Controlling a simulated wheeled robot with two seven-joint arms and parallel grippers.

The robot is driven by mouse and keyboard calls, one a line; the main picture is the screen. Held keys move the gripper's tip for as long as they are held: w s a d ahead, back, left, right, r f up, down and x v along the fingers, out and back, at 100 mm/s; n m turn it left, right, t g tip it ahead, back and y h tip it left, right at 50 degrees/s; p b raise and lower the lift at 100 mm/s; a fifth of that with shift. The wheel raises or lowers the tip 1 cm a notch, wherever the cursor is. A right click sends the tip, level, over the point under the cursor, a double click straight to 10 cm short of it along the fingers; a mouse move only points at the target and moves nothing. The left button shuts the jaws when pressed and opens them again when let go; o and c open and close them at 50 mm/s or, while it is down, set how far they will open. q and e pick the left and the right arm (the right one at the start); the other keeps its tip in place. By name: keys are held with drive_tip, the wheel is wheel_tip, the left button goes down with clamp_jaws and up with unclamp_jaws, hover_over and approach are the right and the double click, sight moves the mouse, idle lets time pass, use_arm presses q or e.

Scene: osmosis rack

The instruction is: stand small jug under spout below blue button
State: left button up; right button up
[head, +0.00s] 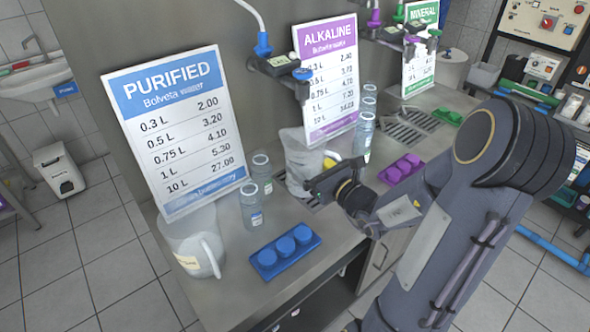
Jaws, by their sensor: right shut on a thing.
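A translucent grey jug (299,155) is upright over the steel counter, below the spout unit (274,66) with the blue button (302,74). My right gripper (322,178) is at the jug's right side and shut on it; the fingertips are partly hidden. A drip grate (312,203) shows at the jug's base. I cannot tell whether the base touches it. Another jug (190,250), with a handle and pale label, stands at the counter's near left end. My left gripper is not in view.
Clear bottles (252,204) stand left of the held jug, and others (364,135) behind it. A blue cap tray (285,252) lies in front; a purple one (400,168) lies right. Price boards (176,130) rise behind the counter (330,228).

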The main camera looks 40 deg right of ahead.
drive_tip(key=w+d+f+p, duration=0.2)
drive_tip(key=w+d+f, duration=0.6)
drive_tip(key=w+f, duration=0.1)
drive_tip(key=shift+w+d+p, duration=0.3)
drive_tip(key=shift+w, duration=0.35)
drive_tip(key=shift+w+d+f, duration=0.2)
drive_tip(key=shift+w+f, duration=0.1)
drive_tip(key=shift+f, duration=0.15)
drive_tip(key=shift+c, duration=0.2)
wheel_tip(320, 180, down, 3)
